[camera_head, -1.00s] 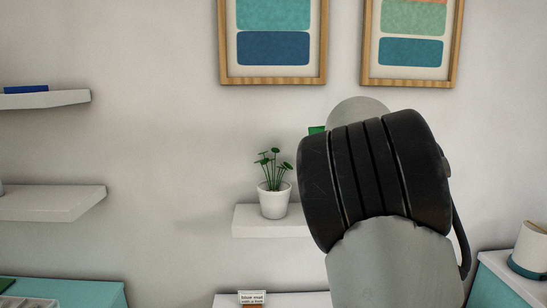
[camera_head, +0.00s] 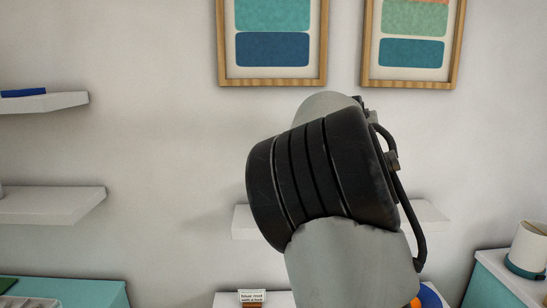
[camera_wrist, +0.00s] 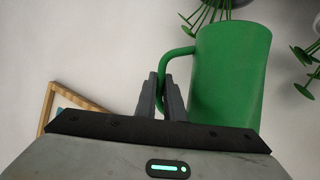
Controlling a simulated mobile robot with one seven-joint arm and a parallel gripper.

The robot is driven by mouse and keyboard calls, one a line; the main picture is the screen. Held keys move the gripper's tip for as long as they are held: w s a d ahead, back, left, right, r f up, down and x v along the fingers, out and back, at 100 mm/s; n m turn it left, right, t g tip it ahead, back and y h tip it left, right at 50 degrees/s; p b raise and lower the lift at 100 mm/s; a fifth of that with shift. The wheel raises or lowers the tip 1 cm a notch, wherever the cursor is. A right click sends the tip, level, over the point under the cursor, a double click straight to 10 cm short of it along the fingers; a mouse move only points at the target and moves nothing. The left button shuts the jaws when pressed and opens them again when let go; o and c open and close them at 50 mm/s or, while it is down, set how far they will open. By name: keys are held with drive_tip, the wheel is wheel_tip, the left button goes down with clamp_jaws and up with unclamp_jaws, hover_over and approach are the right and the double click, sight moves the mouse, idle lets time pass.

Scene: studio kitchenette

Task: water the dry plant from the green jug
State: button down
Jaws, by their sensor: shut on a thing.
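The green jug (camera_wrist: 232,80) fills the right middle of the wrist view. My gripper (camera_wrist: 164,82) is shut on its handle, left of the body in that view. Green plant stems and leaves (camera_wrist: 207,14) show behind the jug at the top edge, and more leaves (camera_wrist: 307,60) show at the right edge. Their pots are mostly out of view, and I cannot tell which plant is dry. I cannot tell the jug's tilt or see any water. In the head view my arm hides the gripper, the jug and the potted plant.
A white wall shelf (camera_head: 430,215) shows on both sides of my arm. Two framed pictures (camera_head: 272,60) hang above. Two more shelves (camera_head: 45,204) are at left. A small printed card (camera_head: 252,297) stands on a lower white surface. A white canister (camera_head: 530,245) stands at right.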

drive_tip(key=shift+a, duration=0.35)
drive_tip(key=shift+w+a+r+n+h, duration=0.1)
drive_tip(key=shift+a+r+n+h, duration=0.1)
drive_tip(key=shift+a+n+h, duration=0.15)
drive_tip(key=shift+a+n, duration=0.25)
drive_tip(key=shift+n, duration=0.1)
drive_tip(key=shift+w+a+f+n+h+b, duration=0.1)
drive_tip(key=shift+a+f+n+h+b, duration=0.25)
drive_tip(key=shift+a+h+b, duration=0.25)
drive_tip(key=shift+w+a+f+n+t+h+b, duration=0.1)
drive_tip(key=shift+a+f+n+t+h+b, duration=0.3)
drive_tip(key=shift+a+f+n+b, duration=0.55)
drive_tip(key=shift+w+a+r+n+p, duration=0.15)
drive_tip(key=shift+a+r+p, duration=0.2)
drive_tip(key=shift+r, duration=0.2)
drive_tip(key=shift+s+a+r+n+p, duration=0.1)
drive_tip(key=shift+a+r+n+p, duration=0.1)
drive_tip(key=shift+r+p, duration=0.25)
drive_tip(key=shift+w+a+r+n+t+h+p, duration=0.15)
drive_tip(key=shift+a+r+n+t+h+p, duration=0.25)
drive_tip(key=shift+a+r+n, duration=0.55)
drive_tip(key=shift+w+a+r+n+t+h+p, duration=0.1)
drive_tip(key=shift+a+r+n+t+h+p, duration=0.4)
drive_tip(key=shift+r, duration=0.55)
drive_tip(key=shift+a+r+n, duration=0.3)
drive_tip(key=shift+a+n, duration=0.15)
drive_tip(key=shift+n, duration=0.05)
